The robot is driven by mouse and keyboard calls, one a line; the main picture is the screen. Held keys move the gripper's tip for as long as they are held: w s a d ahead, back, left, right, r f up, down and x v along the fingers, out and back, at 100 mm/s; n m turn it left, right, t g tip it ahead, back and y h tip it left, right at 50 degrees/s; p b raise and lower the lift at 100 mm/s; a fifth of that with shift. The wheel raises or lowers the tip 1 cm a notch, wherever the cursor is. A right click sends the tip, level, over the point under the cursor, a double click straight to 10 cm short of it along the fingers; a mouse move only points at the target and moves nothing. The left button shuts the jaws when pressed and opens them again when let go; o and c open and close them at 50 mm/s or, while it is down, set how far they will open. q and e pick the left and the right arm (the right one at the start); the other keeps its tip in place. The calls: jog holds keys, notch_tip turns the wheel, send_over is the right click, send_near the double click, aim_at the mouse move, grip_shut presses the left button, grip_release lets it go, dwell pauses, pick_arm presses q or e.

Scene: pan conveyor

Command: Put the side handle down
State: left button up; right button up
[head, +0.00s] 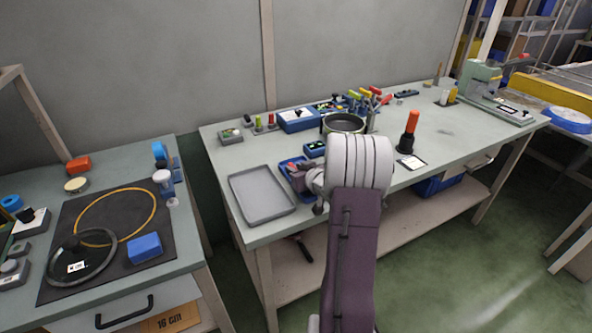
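My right arm comes in from the bottom centre and reaches over the long workbench (441,131). My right gripper (303,182) is at the left of the wrist, over or just beside a small blue tray (288,163). The wrist hides much of the gripper, so I cannot tell whether its fingers are open or shut. I cannot make out a side handle; dark parts near the fingers and tray are too small to identify. A dark round pan (344,123) stands behind the wrist. My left gripper is not in view.
An empty grey tray (262,194) lies left of the gripper. Blue boxes, small parts and colourful-handled tools (368,98) line the bench's back. An orange-topped black tool (409,131) stands to the right. The left table holds a glass lid (80,262), yellow ring and blue block (145,247).

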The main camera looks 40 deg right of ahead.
jog(key=shift+r, duration=0.4)
jog(key=p+v, duration=0.3)
jog(key=v, duration=0.8)
jog(key=shift+s+f, duration=0.1)
jog(key=shift+s+a, duration=0.15)
jog(key=shift+s, duration=0.3)
